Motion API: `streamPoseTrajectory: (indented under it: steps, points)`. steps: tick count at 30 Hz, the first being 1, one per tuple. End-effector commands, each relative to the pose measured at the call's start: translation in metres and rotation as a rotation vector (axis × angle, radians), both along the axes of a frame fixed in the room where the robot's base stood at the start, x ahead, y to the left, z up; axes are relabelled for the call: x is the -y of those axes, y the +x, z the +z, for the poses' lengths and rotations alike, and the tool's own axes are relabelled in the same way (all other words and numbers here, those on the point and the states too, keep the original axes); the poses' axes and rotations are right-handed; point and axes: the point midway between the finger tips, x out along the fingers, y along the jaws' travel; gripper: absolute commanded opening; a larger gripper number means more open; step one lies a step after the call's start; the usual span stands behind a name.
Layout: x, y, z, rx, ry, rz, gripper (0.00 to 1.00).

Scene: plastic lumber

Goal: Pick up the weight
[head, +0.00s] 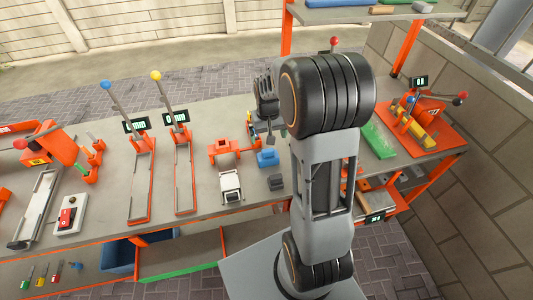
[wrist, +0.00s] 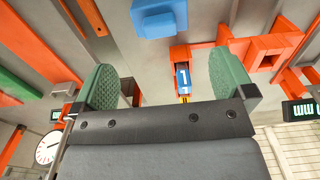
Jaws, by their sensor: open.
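My gripper (wrist: 165,82) is open in the wrist view, with its two green-padded fingers apart and nothing held between them. In the head view, part of my gripper (head: 266,100) shows beside my arm, above the bench. A blue block (head: 267,158) sits on the bench below it; a blue block also shows at the top of the wrist view (wrist: 160,18). A small dark block (head: 276,182) lies in front of the blue one. Beyond the finger gap is an orange piece with a blue "1" label (wrist: 183,76). I cannot tell which object is the weight.
On the bench (head: 105,205) stand an orange frame (head: 225,150), two upright levers with displays, a red switch box (head: 67,215) and a green strip (head: 378,140). An orange-based device (head: 425,125) is at right. A shelf is overhead. Bare bench lies between the fixtures.

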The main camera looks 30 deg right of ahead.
Motion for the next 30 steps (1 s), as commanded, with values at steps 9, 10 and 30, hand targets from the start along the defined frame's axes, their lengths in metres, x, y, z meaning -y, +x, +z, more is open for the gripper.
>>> streamPoseTrajectory:
  steps: [9,10,30]
  points:
    - [-0.001,0.0,-0.044,-0.001,0.0,0.003,1.0]
    - [-0.001,0.0,-0.045,0.0,0.0,0.003,1.0]
    - [0.0,-0.001,-0.101,0.002,0.0,0.002,1.0]
